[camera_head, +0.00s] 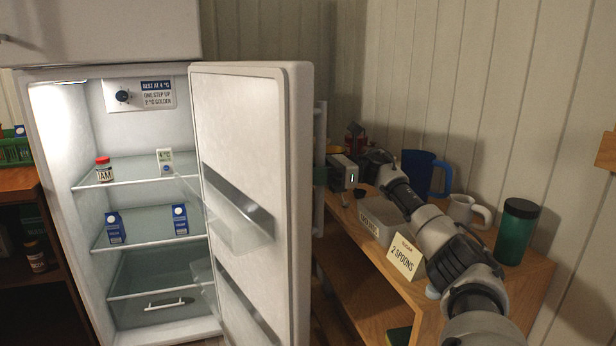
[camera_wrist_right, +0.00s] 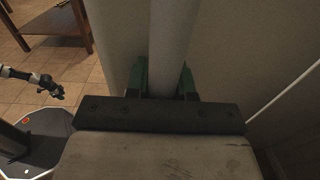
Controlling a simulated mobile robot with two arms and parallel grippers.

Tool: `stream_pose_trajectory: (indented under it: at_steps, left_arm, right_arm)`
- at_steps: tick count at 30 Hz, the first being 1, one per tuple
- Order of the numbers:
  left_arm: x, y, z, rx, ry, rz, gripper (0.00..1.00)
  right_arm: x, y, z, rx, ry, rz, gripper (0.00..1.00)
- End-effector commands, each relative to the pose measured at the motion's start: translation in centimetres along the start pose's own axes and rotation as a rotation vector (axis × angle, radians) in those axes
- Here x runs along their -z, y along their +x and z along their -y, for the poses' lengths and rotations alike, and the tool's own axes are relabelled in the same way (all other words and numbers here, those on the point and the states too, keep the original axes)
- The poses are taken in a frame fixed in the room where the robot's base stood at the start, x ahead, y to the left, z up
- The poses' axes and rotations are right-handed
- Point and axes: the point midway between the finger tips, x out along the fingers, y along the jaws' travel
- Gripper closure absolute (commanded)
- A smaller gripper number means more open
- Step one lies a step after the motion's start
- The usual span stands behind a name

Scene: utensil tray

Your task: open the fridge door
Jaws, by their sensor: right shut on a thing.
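The fridge door (camera_head: 250,150) stands wide open, swung out to the right of the lit fridge compartment (camera_head: 150,130). Its long vertical handle (camera_head: 319,140) is on the door's outer face. My right gripper (camera_head: 321,175) is shut on the handle at about mid height. In the right wrist view the handle bar (camera_wrist_right: 172,45) passes between the green fingers of the gripper (camera_wrist_right: 167,82). My left gripper is not in the head view; an arm end with a dark gripper (camera_wrist_right: 55,92) shows at the left of the wrist view, its jaws too small to judge.
A jam jar (camera_head: 104,172) and cartons stand on the fridge shelves.

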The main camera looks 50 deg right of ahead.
Motion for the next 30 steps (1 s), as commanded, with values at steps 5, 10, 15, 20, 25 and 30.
stream_pose_trajectory:
  at_steps: [5, 10, 15, 20, 25, 30]
  left_arm:
    - [0.0, 0.1, 0.0, 0.001, 0.0, 0.0, 0.57]
    - [0.0, 0.1, 0.1, 0.001, 0.001, -0.001, 0.57]
    - [0.1, 0.0, 0.1, 0.001, 0.001, -0.001, 0.57]
    - [0.1, 0.0, 0.1, 0.001, 0.001, -0.002, 0.57]
    - [0.1, 0.0, 0.1, 0.001, 0.001, -0.002, 0.57]
    - [0.0, 0.1, 0.1, 0.001, 0.001, 0.0, 0.57]
  right_arm:
    - [0.7, -0.1, -0.2, -0.01, 0.015, -0.018, 1.0]
    - [0.6, -0.2, -0.2, -0.01, 0.014, -0.018, 0.68]
    - [0.4, -0.1, -0.2, -0.009, 0.008, -0.012, 0.52]
    - [0.2, -0.1, -0.2, -0.009, 0.005, -0.009, 0.52]
    - [0.1, -0.2, -0.1, -0.008, 0.003, -0.007, 0.52]
    - [0.1, -1.8, -0.1, -0.005, 0.003, -0.006, 0.52]
